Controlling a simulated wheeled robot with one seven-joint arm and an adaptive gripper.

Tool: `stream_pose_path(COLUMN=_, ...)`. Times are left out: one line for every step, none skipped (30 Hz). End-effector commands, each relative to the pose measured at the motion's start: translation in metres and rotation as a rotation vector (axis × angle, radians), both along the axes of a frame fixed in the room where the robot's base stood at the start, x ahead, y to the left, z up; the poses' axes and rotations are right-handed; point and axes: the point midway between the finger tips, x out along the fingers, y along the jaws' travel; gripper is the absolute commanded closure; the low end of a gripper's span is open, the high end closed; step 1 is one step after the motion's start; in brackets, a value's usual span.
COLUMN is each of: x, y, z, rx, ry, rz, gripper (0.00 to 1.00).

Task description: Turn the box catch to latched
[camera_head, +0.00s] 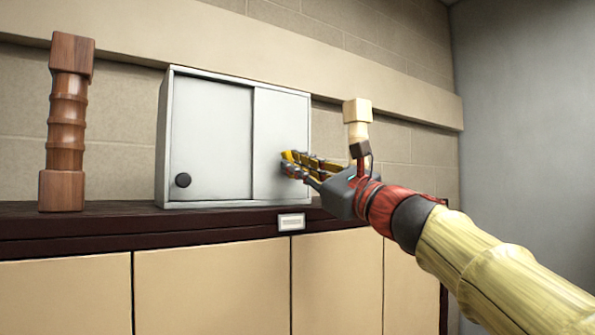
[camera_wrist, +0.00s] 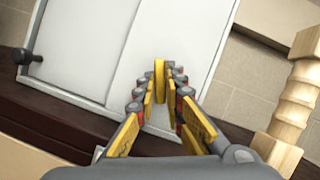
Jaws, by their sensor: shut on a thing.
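The box (camera_head: 213,130) is a pale grey cabinet with two front panels, standing on a dark-topped counter. It also shows in the wrist view (camera_wrist: 90,45). The catch appears to be the narrow yellow piece (camera_wrist: 159,78) at the right panel, upright between my fingertips in the wrist view. My gripper (camera_head: 297,165) reaches in from the right and is shut on this catch; its yellow-padded fingers (camera_wrist: 159,92) lie on both sides of it. The fingers largely cover the catch in the head view, and I cannot tell its latch position.
A black knob (camera_head: 183,180) sticks out of the left panel. A dark wooden turned post (camera_head: 66,125) stands left of the box. A pale wooden post (camera_head: 357,115) stands at the right, behind my wrist; it also shows in the wrist view (camera_wrist: 294,95). A small label (camera_head: 291,222) is on the counter edge.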

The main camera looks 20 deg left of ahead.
Motion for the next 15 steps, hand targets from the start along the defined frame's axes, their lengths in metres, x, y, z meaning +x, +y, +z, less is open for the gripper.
stream_pose_path(x=0.0003, y=-0.0007, z=0.0000, rx=-0.028, ry=-0.036, rz=-0.002, gripper=1.00)
stream_pose_path(x=0.0000, y=-0.0007, z=0.0008, rx=-0.045, ry=-0.058, rz=-0.002, gripper=1.00)
stream_pose_path(x=-0.0002, y=-0.0005, z=0.0006, rx=-0.071, ry=-0.087, rz=-0.001, gripper=1.00)
stream_pose_path(x=-0.0001, y=-0.0008, z=0.0011, rx=-0.089, ry=-0.109, rz=-0.002, gripper=1.00)
stream_pose_path(x=0.0001, y=-0.0006, z=0.0006, rx=-0.108, ry=-0.130, rz=-0.002, gripper=1.00)
stream_pose_path(x=0.0002, y=-0.0004, z=0.0007, rx=-0.132, ry=-0.159, rz=-0.003, gripper=1.00)
stream_pose_path(x=0.0002, y=-0.0001, z=0.0003, rx=-0.152, ry=-0.180, rz=-0.002, gripper=1.00)
stream_pose_path(x=-0.0001, y=0.0001, z=0.0004, rx=-0.169, ry=-0.201, rz=-0.001, gripper=1.00)
stream_pose_path(x=-0.0004, y=0.0002, z=0.0007, rx=-0.194, ry=-0.231, rz=-0.002, gripper=1.00)
stream_pose_path(x=-0.0007, y=0.0002, z=0.0009, rx=-0.213, ry=-0.252, rz=-0.001, gripper=1.00)
stream_pose_path(x=-0.0007, y=0.0000, z=0.0012, rx=-0.232, ry=-0.275, rz=-0.002, gripper=1.00)
stream_pose_path(x=-0.0009, y=0.0001, z=0.0012, rx=-0.256, ry=-0.303, rz=-0.001, gripper=1.00)
stream_pose_path(x=-0.0008, y=0.0002, z=0.0012, rx=-0.275, ry=-0.324, rz=-0.003, gripper=1.00)
stream_pose_path(x=-0.0008, y=0.0003, z=0.0013, rx=-0.293, ry=-0.347, rz=-0.002, gripper=1.00)
stream_pose_path(x=-0.0009, y=0.0007, z=0.0009, rx=-0.318, ry=-0.375, rz=-0.001, gripper=1.00)
